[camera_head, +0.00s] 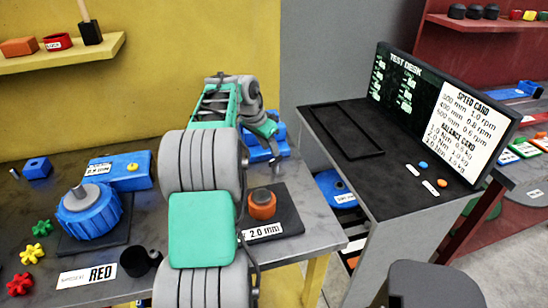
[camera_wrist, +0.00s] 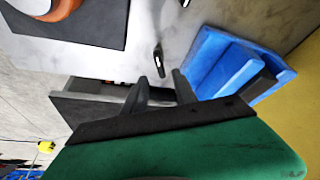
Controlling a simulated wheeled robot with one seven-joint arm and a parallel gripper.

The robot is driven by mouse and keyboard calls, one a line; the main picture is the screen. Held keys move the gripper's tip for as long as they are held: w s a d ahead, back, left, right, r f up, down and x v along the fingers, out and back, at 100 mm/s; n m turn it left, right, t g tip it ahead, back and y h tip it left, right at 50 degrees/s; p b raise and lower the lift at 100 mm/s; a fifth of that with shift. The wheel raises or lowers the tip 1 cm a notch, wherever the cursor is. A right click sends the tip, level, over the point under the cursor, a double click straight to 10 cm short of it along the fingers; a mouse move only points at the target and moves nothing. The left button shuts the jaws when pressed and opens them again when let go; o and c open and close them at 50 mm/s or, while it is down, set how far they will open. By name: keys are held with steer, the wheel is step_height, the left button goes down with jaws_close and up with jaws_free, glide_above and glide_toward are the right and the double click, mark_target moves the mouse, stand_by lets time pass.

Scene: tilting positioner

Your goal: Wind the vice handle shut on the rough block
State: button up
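A blue stepped body, which looks like the vice (camera_head: 279,142), stands at the back of the grey bench, partly hidden behind my arm. In the wrist view the blue vice (camera_wrist: 225,62) is at the right, with a dark grey piece (camera_wrist: 258,86) against it that may be the rough block; I cannot tell. A small dark bar (camera_wrist: 158,55) on the pale bench top may be the handle. My gripper (camera_wrist: 160,80) is beside the vice, its two fingers apart with nothing seen gripped between them.
An orange-topped round part (camera_head: 262,204) sits on a black mat labelled 2.0 mm. A blue round fixture (camera_head: 90,214) and coloured knobs (camera_head: 42,228) are at the left. A test desk (camera_head: 420,205) with a screen stands right. A yellow wall (camera_head: 190,50) is behind.

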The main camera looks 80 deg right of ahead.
mark_target(274, 159)
steer(key=x, duration=0.6)
steer(key=shift+c, duration=0.4)
jaws_close()
